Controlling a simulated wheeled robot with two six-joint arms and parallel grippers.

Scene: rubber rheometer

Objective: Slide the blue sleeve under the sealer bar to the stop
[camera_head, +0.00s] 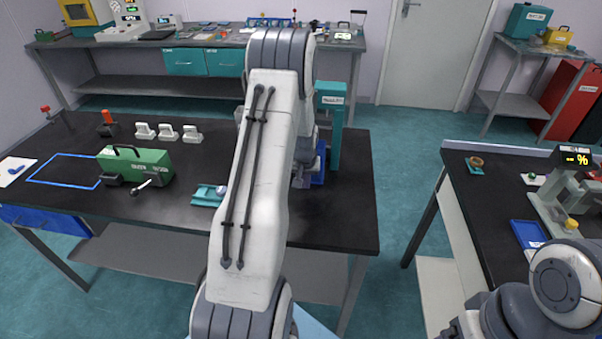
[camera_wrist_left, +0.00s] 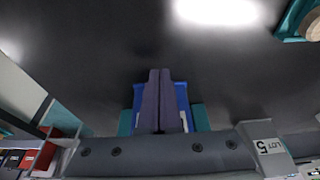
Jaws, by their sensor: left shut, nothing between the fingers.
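My left gripper (camera_head: 299,180) is mostly hidden behind my own arm in the head view, low over the right part of the black bench. In the left wrist view its two dark fingers (camera_wrist_left: 160,98) are together with nothing between them. A blue piece (camera_head: 319,165), which may be the sleeve, shows just right of the gripper, at the foot of a teal upright device (camera_head: 331,110). Blue also shows behind the fingers (camera_wrist_left: 182,98) in the wrist view, with teal on both sides. I cannot make out the sealer bar or the stop, nor whether the fingers touch the blue piece. My right gripper is out of view.
A green box with a handle (camera_head: 150,163), white blocks (camera_head: 167,133) and a small teal holder (camera_head: 207,196) stand on the bench left of my arm. A second bench (camera_head: 500,215) with a scale-like device is at right, across a floor gap.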

